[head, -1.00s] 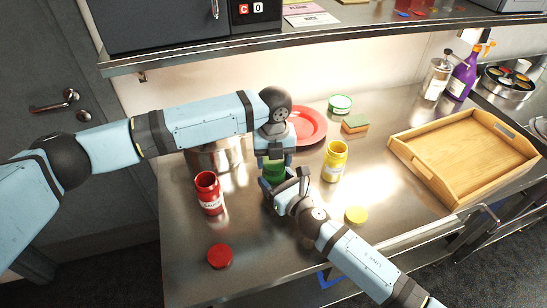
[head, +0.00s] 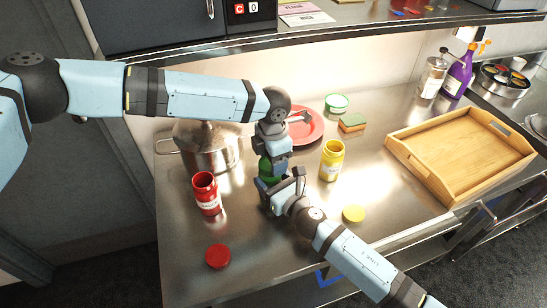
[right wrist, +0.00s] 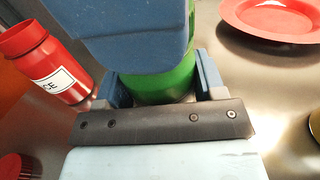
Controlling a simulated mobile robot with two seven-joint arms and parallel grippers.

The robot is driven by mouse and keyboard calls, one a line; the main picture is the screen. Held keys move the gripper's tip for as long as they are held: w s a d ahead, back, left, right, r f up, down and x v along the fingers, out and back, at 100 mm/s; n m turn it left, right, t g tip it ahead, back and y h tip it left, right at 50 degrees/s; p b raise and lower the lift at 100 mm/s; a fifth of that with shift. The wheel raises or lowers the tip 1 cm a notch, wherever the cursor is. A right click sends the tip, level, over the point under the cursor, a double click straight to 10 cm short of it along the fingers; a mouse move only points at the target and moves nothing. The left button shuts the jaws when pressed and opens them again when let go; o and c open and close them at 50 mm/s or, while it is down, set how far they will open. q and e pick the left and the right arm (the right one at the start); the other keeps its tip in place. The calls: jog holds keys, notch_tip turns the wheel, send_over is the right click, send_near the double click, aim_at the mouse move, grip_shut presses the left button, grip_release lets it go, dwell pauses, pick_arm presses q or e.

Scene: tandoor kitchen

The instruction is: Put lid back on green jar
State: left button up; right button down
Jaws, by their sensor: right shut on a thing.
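The green jar (head: 266,168) stands upright on the steel counter, mostly covered by my grippers; its lower body shows green in the right wrist view (right wrist: 160,82). My right gripper (head: 277,186) is shut around the jar, one finger on each side. My left gripper (head: 272,152) is directly above the jar and covers its top; its blue part fills the upper middle of the right wrist view (right wrist: 125,35). Whether its fingers hold a lid, and whether a lid sits on the jar's mouth, is hidden.
An open red jar (head: 206,194), red lid (head: 218,256), yellow jar (head: 332,162) and yellow lid (head: 354,213) stand close by. Behind are a pot (head: 208,150), red plate (head: 308,128), green-and-white round tub (head: 337,103) and sponge (head: 352,123). A wooden tray (head: 462,155) lies right.

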pick_arm(q)
jog(key=shift+s+a, duration=0.1)
jog(key=o, duration=0.9)
jog(key=shift+a+r, duration=0.1)
jog(key=shift+r, duration=2.15)
jog(key=shift+c, duration=0.5)
